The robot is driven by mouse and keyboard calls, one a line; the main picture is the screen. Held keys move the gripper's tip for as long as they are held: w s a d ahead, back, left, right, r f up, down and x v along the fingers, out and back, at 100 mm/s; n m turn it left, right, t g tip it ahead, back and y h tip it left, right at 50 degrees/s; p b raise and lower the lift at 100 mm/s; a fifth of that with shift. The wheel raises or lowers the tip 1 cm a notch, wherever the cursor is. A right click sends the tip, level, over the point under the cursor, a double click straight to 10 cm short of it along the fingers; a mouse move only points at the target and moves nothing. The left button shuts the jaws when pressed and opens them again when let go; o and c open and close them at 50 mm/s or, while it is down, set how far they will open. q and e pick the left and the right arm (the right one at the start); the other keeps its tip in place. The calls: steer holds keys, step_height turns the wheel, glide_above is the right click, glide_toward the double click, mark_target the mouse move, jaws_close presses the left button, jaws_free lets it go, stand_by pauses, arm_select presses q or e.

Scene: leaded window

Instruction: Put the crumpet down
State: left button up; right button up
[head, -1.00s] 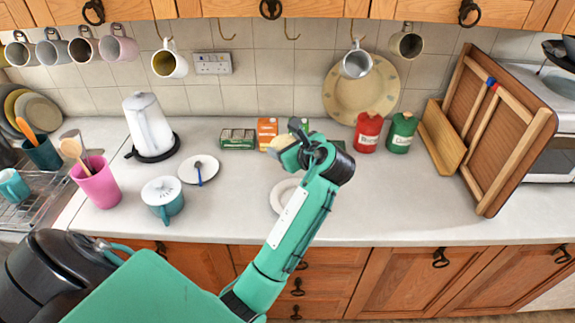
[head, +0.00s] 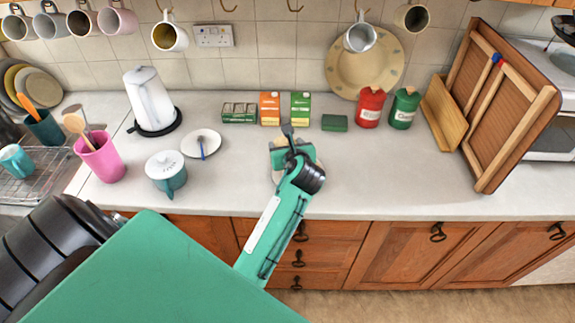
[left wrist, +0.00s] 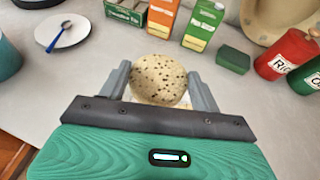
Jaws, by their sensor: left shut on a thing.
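The crumpet (left wrist: 158,80) is a round, pale, speckled disc between the two grey fingers of my left gripper (head: 292,142) in the left wrist view. The gripper is shut on it. In the head view the gripper hides most of the crumpet. A white plate (head: 277,178) lies on the worktop below the gripper, mostly covered by the gripper and arm. Whether the crumpet touches the plate I cannot tell. My right gripper is in neither view.
Red (head: 370,108) and green (head: 404,109) canisters stand to the right. A teal lidded pot (head: 166,174) and spoon saucer (head: 201,144) are left. The worktop's front right (head: 400,185) is clear.

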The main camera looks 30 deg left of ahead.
arm_select(q)
step_height(320, 180, down, 5)
steer(key=shift+r, duration=0.1)
steer(key=shift+f+p, duration=0.3)
steer(key=shift+f, duration=1.75)
steer(key=shift+f, duration=0.35)
steer(key=shift+f, duration=0.15)
steer(key=o, duration=1.1)
steer(key=shift+c, duration=0.2)
